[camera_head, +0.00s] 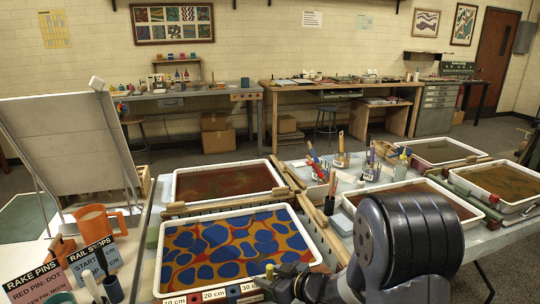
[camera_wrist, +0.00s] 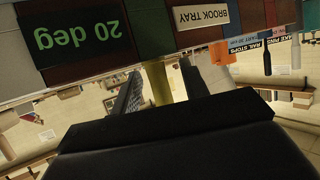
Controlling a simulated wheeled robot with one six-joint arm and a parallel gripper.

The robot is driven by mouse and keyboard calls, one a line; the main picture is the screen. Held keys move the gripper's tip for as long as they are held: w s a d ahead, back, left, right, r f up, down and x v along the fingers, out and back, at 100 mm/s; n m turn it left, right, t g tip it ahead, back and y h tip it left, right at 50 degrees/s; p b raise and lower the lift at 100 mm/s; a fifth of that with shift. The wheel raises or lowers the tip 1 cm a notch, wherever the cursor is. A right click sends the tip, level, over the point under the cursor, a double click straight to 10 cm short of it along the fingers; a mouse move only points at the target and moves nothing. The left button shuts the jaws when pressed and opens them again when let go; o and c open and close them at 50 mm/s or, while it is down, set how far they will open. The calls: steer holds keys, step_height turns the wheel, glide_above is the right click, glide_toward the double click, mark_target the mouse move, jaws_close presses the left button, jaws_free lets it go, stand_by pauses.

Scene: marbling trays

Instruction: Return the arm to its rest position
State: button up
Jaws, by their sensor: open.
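My arm's dark rounded links fill the lower right of the head view. My gripper (camera_head: 272,279) is at the bottom centre, by the front right corner of the near marbling tray (camera_head: 309,234). It is open, and I see nothing held in it. In the upside-down wrist view, two dark finger-like parts stand apart, with a yellowish strip (camera_wrist: 158,82) between them.
More marbling trays stand behind (camera_head: 226,196) and at right (camera_head: 507,208). Tool cups (camera_head: 341,160) stand between them.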

mark_target(270, 266)
step_height(270, 266, up, 5)
steer(key=p, duration=0.3)
steer(key=shift+d+f, duration=0.1)
steer(key=shift+f, duration=0.1)
steer(key=shift+f+b, duration=0.3)
steer(key=shift+b, duration=0.6)
steer(key=shift+r, duration=0.15)
